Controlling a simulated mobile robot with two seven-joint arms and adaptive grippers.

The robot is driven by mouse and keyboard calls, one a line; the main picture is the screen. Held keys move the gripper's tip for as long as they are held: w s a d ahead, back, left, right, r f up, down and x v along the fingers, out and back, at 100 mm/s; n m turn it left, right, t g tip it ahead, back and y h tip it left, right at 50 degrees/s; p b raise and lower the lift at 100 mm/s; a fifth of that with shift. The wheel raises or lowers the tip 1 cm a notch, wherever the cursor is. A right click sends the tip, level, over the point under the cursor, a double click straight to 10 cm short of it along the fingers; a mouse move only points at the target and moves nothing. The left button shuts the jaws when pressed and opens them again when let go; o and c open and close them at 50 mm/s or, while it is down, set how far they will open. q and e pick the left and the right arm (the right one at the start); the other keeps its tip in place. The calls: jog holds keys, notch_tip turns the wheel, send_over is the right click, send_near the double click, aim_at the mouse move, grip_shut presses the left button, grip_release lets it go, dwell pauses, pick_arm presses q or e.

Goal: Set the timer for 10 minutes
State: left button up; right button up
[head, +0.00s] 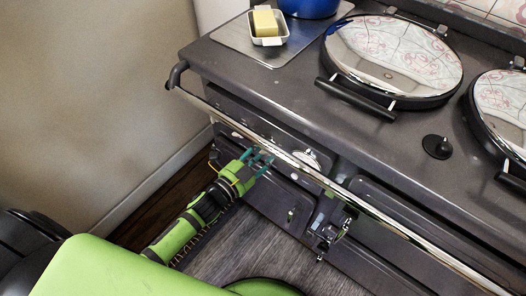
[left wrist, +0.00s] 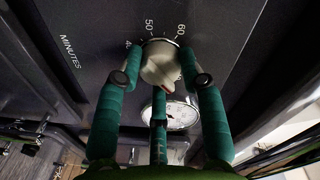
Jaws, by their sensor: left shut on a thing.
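The timer knob (left wrist: 158,66) is a round pale metal dial on the dark stove front, with "MINUTES" and the numbers 50 and 60 readable beside it. Part of another number shows by the left finger. My left gripper (left wrist: 158,82) has teal fingers closed around the knob, one on each side, with a third finger below. The knob's exact setting cannot be read. In the head view, my left gripper (head: 262,163) is at the stove's front panel under the rail, and its fingers hide the knob. My right gripper is not in view.
A round white gauge (left wrist: 182,115) sits close to the knob; it also shows in the head view (head: 307,159). A shiny rail (head: 290,160) runs just above my gripper. A butter dish (head: 268,40), a blue pot (head: 308,8) and two round lids (head: 392,55) are on top.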

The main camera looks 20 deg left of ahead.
pick_arm(q)
jog(key=shift+r, duration=0.2)
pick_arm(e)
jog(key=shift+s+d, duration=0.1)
pick_arm(q)
jog(key=o, duration=1)
jog(key=shift+o, duration=0.7)
jog(key=shift+d, duration=0.1)
jog(key=shift+f, duration=0.15)
jog(key=v, duration=1.2)
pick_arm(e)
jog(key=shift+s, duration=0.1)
